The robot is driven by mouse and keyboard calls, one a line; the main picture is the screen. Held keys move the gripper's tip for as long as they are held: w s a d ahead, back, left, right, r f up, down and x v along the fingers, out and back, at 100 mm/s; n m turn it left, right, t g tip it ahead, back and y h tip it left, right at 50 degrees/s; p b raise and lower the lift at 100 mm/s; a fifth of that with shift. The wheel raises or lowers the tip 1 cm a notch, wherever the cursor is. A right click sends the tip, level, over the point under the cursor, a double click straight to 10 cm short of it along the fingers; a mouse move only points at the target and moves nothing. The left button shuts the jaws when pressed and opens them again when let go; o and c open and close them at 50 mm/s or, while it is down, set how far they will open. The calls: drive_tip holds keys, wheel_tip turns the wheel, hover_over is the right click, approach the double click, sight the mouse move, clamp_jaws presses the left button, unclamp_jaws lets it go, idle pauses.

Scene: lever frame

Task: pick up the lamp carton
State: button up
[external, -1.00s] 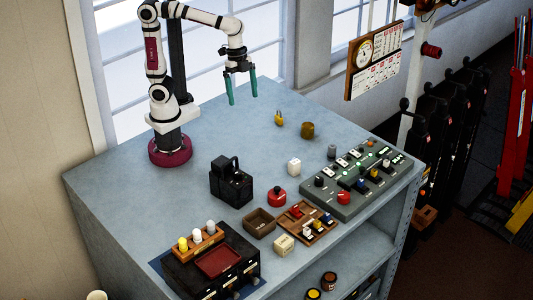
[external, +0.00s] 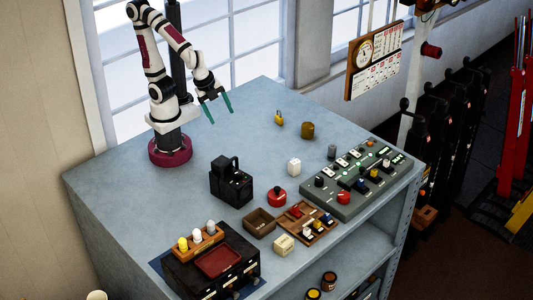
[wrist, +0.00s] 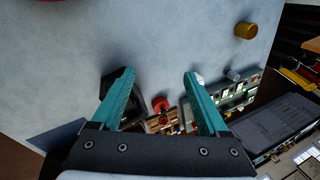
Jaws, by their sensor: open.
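Two small pale boxes could be the lamp carton, and I cannot tell which it is. A white box (external: 294,167) stands on the bench right of the black device. A cream box (external: 284,244) lies near the front edge, by the wooden trays. My gripper (external: 221,118) is open and empty, above the back left of the bench and apart from both boxes. In the wrist view, my gripper (wrist: 159,73) has its teal fingers spread. The white box (wrist: 199,78) shows partly behind the right finger; I cannot make out the cream box there.
A black device (external: 231,182), a red knob-like item (external: 277,197), an open brown box (external: 259,223) and a wooden tray (external: 307,222) stand mid-bench. A control panel (external: 357,185) is at right. A padlock (external: 279,119) and brass cylinder (external: 307,130) stand behind. The back left bench is clear.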

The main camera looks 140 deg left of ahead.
sight(294, 161)
drive_tip(key=w+a+f+t, duration=0.35)
drive_tip(key=w+a, duration=0.25)
drive_tip(key=a, duration=0.4)
drive_tip(key=w+a+f+t, duration=0.2)
drive_tip(key=w+a+f, duration=0.25)
drive_tip(key=a, duration=0.45)
drive_tip(key=s+f+n+t+h, duration=0.2)
drive_tip(key=s+f+t+h, duration=0.2)
drive_tip(key=f+t+h, duration=0.15)
drive_tip(key=shift+t+y, duration=0.25)
drive_tip(key=shift+t, duration=0.15)
drive_tip(key=x, duration=1)
drive_tip(key=d+x, duration=0.1)
drive_tip(key=x, duration=0.4)
drive_tip(key=shift+d, duration=0.1)
clamp_jaws()
